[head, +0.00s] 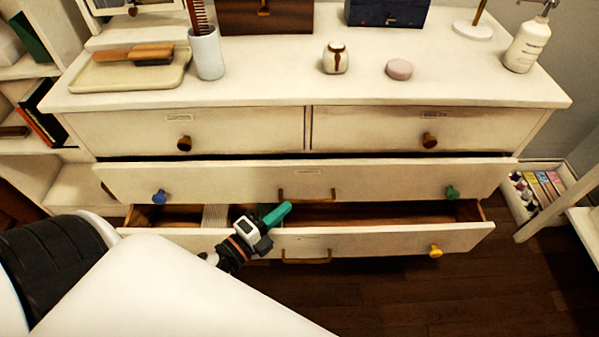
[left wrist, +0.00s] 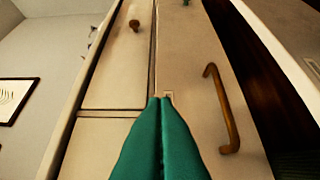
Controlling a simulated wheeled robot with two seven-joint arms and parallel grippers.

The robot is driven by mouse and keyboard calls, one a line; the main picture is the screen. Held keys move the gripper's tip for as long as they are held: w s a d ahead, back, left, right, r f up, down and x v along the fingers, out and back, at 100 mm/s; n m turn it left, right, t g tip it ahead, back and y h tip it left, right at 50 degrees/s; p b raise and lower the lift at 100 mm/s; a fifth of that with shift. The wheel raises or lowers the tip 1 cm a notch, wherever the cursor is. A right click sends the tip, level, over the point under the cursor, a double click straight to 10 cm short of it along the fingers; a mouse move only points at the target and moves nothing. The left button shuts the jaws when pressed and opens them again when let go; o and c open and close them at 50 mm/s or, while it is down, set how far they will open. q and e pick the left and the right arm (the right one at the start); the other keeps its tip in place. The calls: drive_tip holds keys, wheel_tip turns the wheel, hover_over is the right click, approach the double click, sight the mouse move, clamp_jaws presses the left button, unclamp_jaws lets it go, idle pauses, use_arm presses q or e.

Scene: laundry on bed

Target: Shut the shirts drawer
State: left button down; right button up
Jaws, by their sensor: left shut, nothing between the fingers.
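The dresser has two small top drawers, a wide middle drawer (head: 230,180) and a wide bottom drawer (head: 370,240). The middle drawer stands slightly open, and the bottom drawer is pulled out further, showing its wooden inside. Small labels are on the fronts, too small to read, so I cannot tell which is the shirts drawer. My left gripper (head: 288,207) has green fingers, shut and empty, over the open bottom drawer and close to the middle drawer's front. In the left wrist view the fingers (left wrist: 163,108) point at the middle drawer's label, beside its wooden handle (left wrist: 232,115). My right gripper is out of view.
On the dresser top are a tray with a brush (head: 130,65), a white cup (head: 206,55), a small jar (head: 336,60) and a lotion bottle (head: 527,45). Blue, green and yellow knobs project from the lower fronts. A white box (head: 540,190) stands on the floor at right.

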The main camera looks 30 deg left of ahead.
sight(298, 167)
use_arm(q)
drive_tip(key=x, duration=0.3)
drive_tip(key=a+x, duration=0.1)
drive_tip(key=x, duration=0.2)
drive_tip(key=a+x, duration=0.1)
drive_tip(key=x, duration=0.2)
drive_tip(key=shift+w+d, duration=0.1)
drive_tip(key=shift+w, duration=0.4)
drive_tip(key=shift+w+a, duration=0.4)
drive_tip(key=shift+w, duration=0.2)
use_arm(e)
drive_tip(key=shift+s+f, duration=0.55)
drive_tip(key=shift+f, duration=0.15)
use_arm(q)
drive_tip(key=w+a, duration=0.2)
drive_tip(key=w, duration=0.1)
drive_tip(key=shift+w+a+r, duration=0.1)
drive_tip(key=shift+a+r, duration=0.05)
drive_tip(key=shift+r, duration=0.05)
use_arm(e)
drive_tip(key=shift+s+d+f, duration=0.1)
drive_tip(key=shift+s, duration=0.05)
